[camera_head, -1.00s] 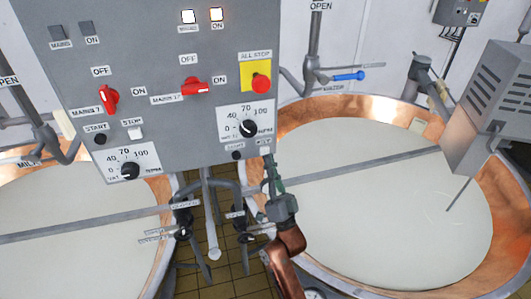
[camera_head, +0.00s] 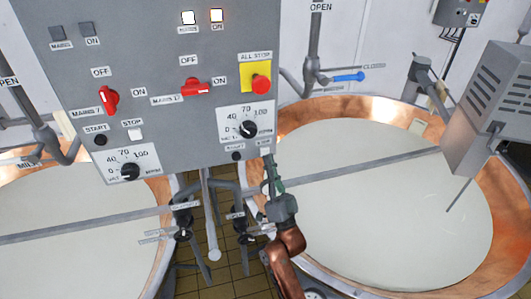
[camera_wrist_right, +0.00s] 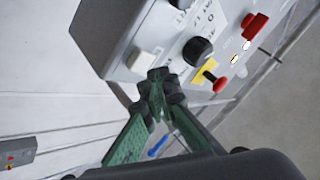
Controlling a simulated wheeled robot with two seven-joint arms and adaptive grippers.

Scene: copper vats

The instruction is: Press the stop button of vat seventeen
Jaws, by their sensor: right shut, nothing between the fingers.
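The grey control panel (camera_head: 150,50) hangs in front of me. Its right half carries the vat seventeen controls: a red mains switch (camera_head: 196,87), a black dial (camera_head: 248,129) and a black start button (camera_head: 236,156). The white stop button (camera_head: 265,151) is at the panel's lower right corner, and it shows clearly in the right wrist view (camera_wrist_right: 141,61). My right gripper (camera_head: 269,160) is shut and empty. Its green fingers end in dark tips (camera_wrist_right: 160,77) just below the stop button. Whether they touch it I cannot tell. My left gripper is out of view.
A red all-stop button (camera_head: 260,85) on a yellow plate sits above the dial. The left vat's white stop button (camera_head: 135,134) is further left. Copper vats (camera_head: 345,106) full of white liquid stand on both sides. Pipes and valves (camera_head: 240,215) run below the panel.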

